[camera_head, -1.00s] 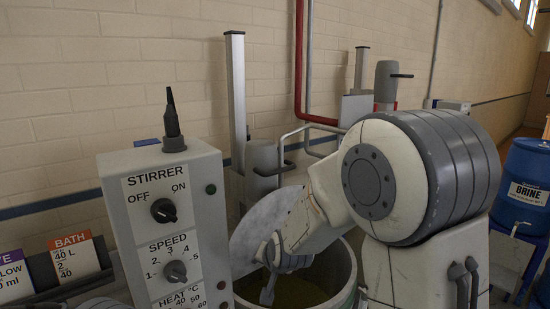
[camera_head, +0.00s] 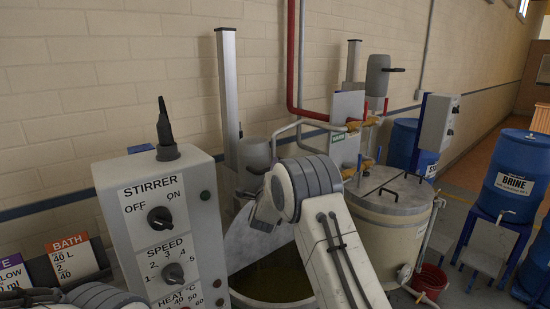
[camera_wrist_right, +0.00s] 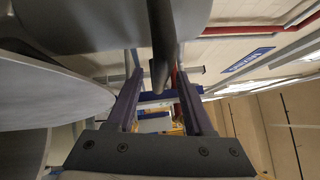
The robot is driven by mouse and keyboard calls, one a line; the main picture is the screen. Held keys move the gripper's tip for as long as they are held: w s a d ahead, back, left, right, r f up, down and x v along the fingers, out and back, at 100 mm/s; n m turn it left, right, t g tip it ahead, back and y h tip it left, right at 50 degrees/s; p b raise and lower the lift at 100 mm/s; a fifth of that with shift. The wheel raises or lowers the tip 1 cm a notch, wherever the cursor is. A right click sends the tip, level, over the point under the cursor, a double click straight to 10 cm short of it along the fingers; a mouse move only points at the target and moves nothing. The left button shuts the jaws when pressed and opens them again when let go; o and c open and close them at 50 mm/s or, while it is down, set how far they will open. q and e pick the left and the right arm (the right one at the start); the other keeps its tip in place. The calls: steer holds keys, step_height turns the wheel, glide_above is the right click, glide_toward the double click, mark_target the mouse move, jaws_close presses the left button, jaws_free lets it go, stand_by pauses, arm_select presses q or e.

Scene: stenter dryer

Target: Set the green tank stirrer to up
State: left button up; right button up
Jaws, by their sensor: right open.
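The grey stirrer motor (camera_head: 254,153) sits low beside its upright metal column (camera_head: 231,90), behind an open tank (camera_head: 268,301) of dark greenish liquid. A dark handle bar (camera_wrist_right: 160,45) runs from the grey body above it in the wrist view. My right gripper (camera_wrist_right: 157,80) is open, its two blue-purple fingers on either side of the bar in that view; I cannot tell if they touch it. In the head view the right forearm hides most of that gripper and the stirrer's lower part. My left gripper is not in view.
A control box (camera_head: 158,225) with STIRRER and SPEED knobs stands at left. A second, lidded tank (camera_head: 385,225) stands at right with a raised motor (camera_head: 378,75) behind it. A red bucket (camera_head: 430,282) and blue BRINE barrel (camera_head: 515,178) are farther right.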

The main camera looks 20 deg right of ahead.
steer(key=p+x, duration=0.1)
steer(key=x, duration=0.3)
steer(key=shift+w+d+p, duration=0.1)
steer(key=shift+w+p, duration=0.05)
steer(key=shift+p, duration=0.25)
jaws_close()
stand_by(1.1)
